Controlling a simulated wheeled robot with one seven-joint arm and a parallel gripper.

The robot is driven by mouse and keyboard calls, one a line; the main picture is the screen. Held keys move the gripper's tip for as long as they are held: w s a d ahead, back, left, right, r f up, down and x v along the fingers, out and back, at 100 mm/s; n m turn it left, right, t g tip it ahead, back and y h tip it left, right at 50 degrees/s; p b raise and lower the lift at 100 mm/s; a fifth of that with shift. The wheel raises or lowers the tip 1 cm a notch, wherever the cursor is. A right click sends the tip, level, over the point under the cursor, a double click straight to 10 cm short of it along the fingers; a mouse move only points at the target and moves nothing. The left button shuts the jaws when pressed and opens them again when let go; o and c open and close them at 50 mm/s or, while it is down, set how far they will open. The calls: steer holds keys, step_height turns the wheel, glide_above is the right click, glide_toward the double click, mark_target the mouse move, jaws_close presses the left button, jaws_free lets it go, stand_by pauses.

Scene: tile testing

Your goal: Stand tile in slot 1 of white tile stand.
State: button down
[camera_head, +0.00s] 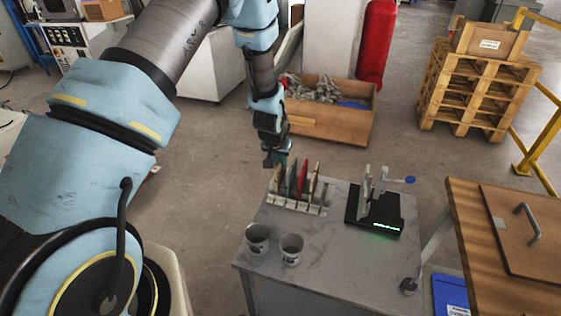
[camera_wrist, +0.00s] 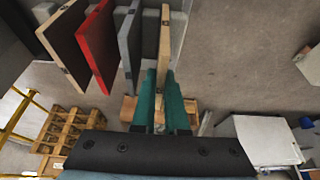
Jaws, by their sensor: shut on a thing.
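The white tile stand (camera_head: 312,208) is on the grey table and holds several upright tiles. My gripper (camera_head: 277,160) is at the stand's left end, above it, with its fingers pointing down. In the wrist view, its teal fingers (camera_wrist: 160,100) are shut on a thin tan-edged tile (camera_wrist: 165,45). This tile looks upright and level with the row. Beside it stand a grey tile (camera_wrist: 130,45), a red tile (camera_wrist: 97,45) and a dark-faced tan tile (camera_wrist: 62,45). The held tile's lower edge and its slot are hidden, so I cannot tell how it sits.
A black device (camera_head: 373,212) with green lights and a blue-knobbed lever stands right of the stand. Two grey cups (camera_head: 257,238) (camera_head: 291,249) stand at the table's front left. A wooden bench (camera_head: 505,235) is at the right. The table (camera_head: 330,262) is bare in front.

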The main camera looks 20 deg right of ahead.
steer(key=shift+f+b, duration=0.45)
steer(key=shift+f, duration=0.2)
steer(key=shift+f, duration=0.1)
steer(key=c, duration=0.9)
jaws_free()
steer(key=shift+o, duration=0.2)
